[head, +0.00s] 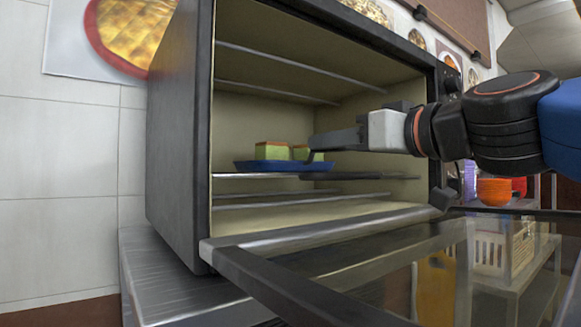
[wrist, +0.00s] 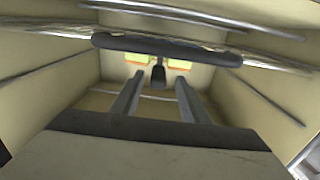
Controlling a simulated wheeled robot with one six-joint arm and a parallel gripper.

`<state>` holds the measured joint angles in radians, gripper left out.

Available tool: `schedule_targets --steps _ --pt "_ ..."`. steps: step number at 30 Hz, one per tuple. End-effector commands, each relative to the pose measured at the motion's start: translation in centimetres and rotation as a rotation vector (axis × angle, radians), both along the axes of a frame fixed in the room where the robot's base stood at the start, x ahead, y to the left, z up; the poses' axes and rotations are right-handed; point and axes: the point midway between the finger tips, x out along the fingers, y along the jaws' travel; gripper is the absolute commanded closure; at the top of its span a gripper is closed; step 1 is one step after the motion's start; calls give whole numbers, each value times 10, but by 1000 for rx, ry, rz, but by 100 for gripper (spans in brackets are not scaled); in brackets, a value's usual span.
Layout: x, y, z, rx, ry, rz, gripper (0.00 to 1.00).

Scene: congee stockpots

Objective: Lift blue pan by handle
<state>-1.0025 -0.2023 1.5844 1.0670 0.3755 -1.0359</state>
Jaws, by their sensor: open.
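The blue pan (head: 275,165) sits on a wire rack inside the open oven, with two green blocks with orange tops (head: 272,151) on it. In the wrist view the pan (wrist: 115,42) is a dark bar across the top, seen nearly edge-on. Its short dark handle (wrist: 158,77) points toward my gripper. My gripper (head: 312,148) reaches into the oven from the right, at the pan's right end. In the wrist view my gripper (wrist: 160,78) is open, and the handle shows between its fingertips, apart from both. In the head view the fingers hide most of the handle.
The oven (head: 180,140) has racks above and below the pan's level and side walls around my gripper. Its glass door (head: 400,265) hangs open in front. There is free room above the pan.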

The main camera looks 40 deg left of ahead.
Motion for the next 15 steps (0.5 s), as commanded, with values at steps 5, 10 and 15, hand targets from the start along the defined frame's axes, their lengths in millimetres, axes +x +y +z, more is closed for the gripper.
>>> schedule_targets --steps 5,10,15 --pt "5 13 -1 -2 1 1 59" --pt "12 35 -1 -2 1 2 59" --pt "16 49 0 -1 -1 1 59"
